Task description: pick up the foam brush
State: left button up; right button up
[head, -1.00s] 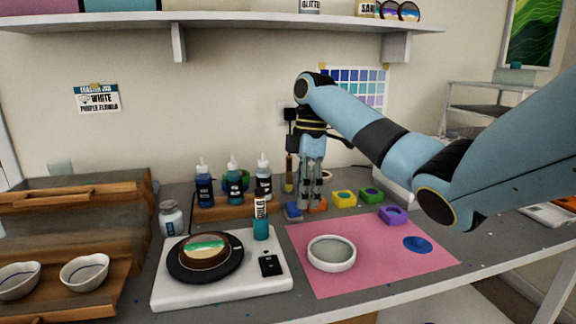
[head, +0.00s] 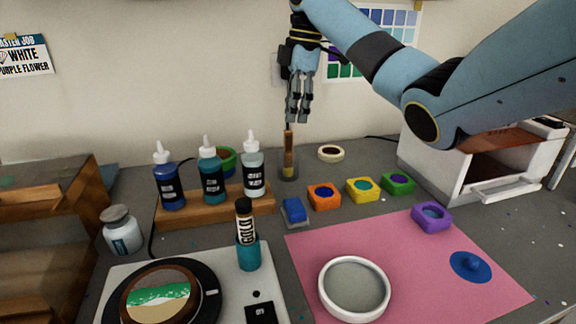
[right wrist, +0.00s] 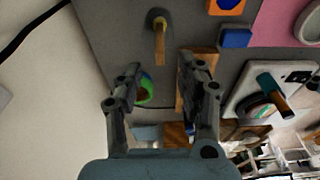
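The foam brush (head: 289,152) stands upright in a small clear cup (head: 289,172) at the back of the table, its brown wooden handle pointing up. The foam end is down in the cup and hard to make out. My right gripper (head: 298,118) hangs fingers-down just above the top of the handle. In the right wrist view the brush handle (right wrist: 160,42) lies beyond the spread fingertips of my right gripper (right wrist: 160,66), with nothing between them. My left gripper is not in view.
Dropper bottles (head: 211,177) stand on a wooden rack left of the brush, with a green bowl (head: 226,160) behind. A blue block (head: 295,210) and several coloured ink pads (head: 324,196) are in front and to the right. A tape roll (head: 331,153) lies right of the cup.

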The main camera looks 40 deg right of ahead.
aim_at(289, 131)
jog(key=shift+w+a+f, duration=0.1)
jog(key=shift+w+f, duration=0.1)
jog(key=shift+f, duration=0.9)
jog(key=f, duration=0.3)
jog(key=a+f, duration=0.1)
jog(key=shift+w+f+p, duration=0.15)
jog(key=shift+f+p, duration=0.2)
jog(key=shift+f, duration=0.05)
grip_shut()
